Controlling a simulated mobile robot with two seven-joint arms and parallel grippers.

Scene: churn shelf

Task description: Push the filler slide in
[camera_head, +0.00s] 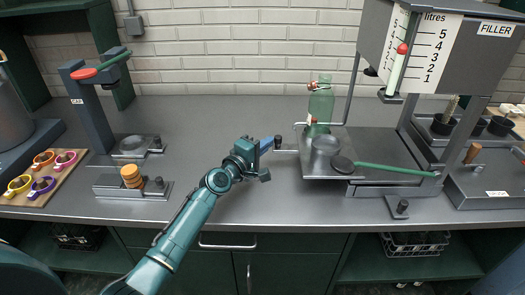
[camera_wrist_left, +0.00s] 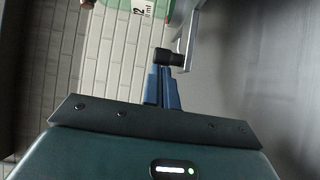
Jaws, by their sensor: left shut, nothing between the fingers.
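The filler (camera_head: 445,45) stands at the right with a litre scale. Its slide is a metal plate (camera_head: 330,170) on the left of the filler base. A short rod with a black knob (camera_head: 278,142) sticks out of it to the left. In the left wrist view the knob (camera_wrist_left: 168,57) sits at the end of the rod (camera_wrist_left: 188,38). My left gripper (camera_head: 268,144) is shut and empty, its blue fingertips (camera_wrist_left: 161,85) right at the knob. Whether they touch it I cannot tell. A green bottle (camera_head: 320,105) stands behind the slide plate. My right gripper is not in view.
A green-handled lever (camera_head: 395,169) lies across the filler base. A press (camera_head: 95,115) and a fixture with orange discs (camera_head: 131,178) stand at the left. A board with coloured rings (camera_head: 45,175) is at the far left.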

